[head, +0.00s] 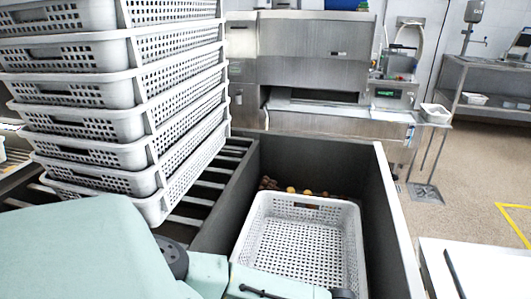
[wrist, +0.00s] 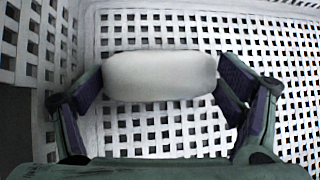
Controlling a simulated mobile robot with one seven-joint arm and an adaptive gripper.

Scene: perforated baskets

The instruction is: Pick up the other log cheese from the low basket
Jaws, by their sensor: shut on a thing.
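A white log cheese (wrist: 160,76) lies crosswise between the fingers of my gripper (wrist: 159,82) in the wrist view. The gripper is shut on it, one finger pad at each end. The white perforated floor and wall of the low basket (wrist: 265,45) show behind and below the cheese. I cannot tell whether the cheese touches the floor. In the head view the low basket (head: 354,222) sits in a dark grey bin. My arm covers its near side, and the cheese is hidden there. No second cheese shows in either view.
A tall stack of white perforated baskets (head: 110,155) stands at the left on a slatted rack (head: 195,195). The grey bin's walls (head: 385,215) rise around the low basket. Small brown and yellow round things (head: 291,189) lie behind it. A steel machine (head: 310,60) stands beyond.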

